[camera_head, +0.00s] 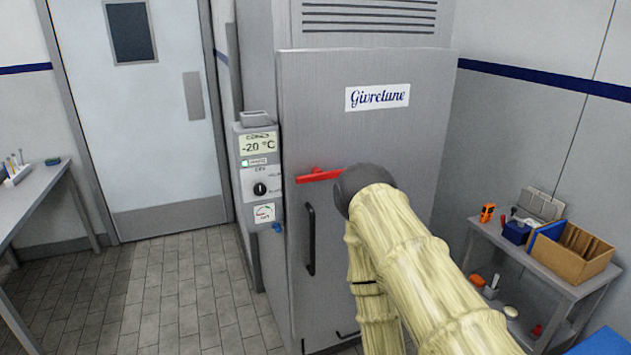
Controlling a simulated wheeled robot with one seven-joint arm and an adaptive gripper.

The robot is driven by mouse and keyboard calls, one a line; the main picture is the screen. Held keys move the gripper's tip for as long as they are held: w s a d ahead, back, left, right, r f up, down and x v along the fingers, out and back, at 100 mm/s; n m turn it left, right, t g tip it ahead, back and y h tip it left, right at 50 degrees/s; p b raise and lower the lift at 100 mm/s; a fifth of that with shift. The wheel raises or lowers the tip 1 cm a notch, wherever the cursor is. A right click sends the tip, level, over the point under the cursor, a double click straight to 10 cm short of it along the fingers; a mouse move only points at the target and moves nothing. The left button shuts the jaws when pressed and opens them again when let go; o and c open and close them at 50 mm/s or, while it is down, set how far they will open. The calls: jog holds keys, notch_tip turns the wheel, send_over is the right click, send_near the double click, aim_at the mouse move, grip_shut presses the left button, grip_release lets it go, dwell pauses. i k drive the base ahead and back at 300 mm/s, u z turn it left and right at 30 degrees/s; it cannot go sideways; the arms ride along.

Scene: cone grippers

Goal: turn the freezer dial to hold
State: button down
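The freezer dial (260,189) is a small round black knob on a pale plate of the control panel, left of the freezer door. A light mark shows on it, and small lettering surrounds it; "OFF" seems to stand above, and the rest is too small to read surely. I cannot tell which label it points at. The panel's display (258,145) reads -20 °C. My beige arm rises from the lower right to a dark rounded joint in front of the freezer door (385,135). My gripper cannot be made out, and nothing touches the dial.
A red lever-like piece (318,175) shows left of my arm's dark joint, above the black door handle (310,240). A shelf unit at right holds a cardboard box (575,255) and tools. A table (35,195) stands at left. The tiled floor (170,295) between is clear.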

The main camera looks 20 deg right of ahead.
aim_at(259, 189)
jog(key=z, duration=0.15)
jog(key=k, duration=1.25)
jog(key=u, duration=0.7)
jog(key=i, duration=1.2)
jog(key=z, duration=0.45)
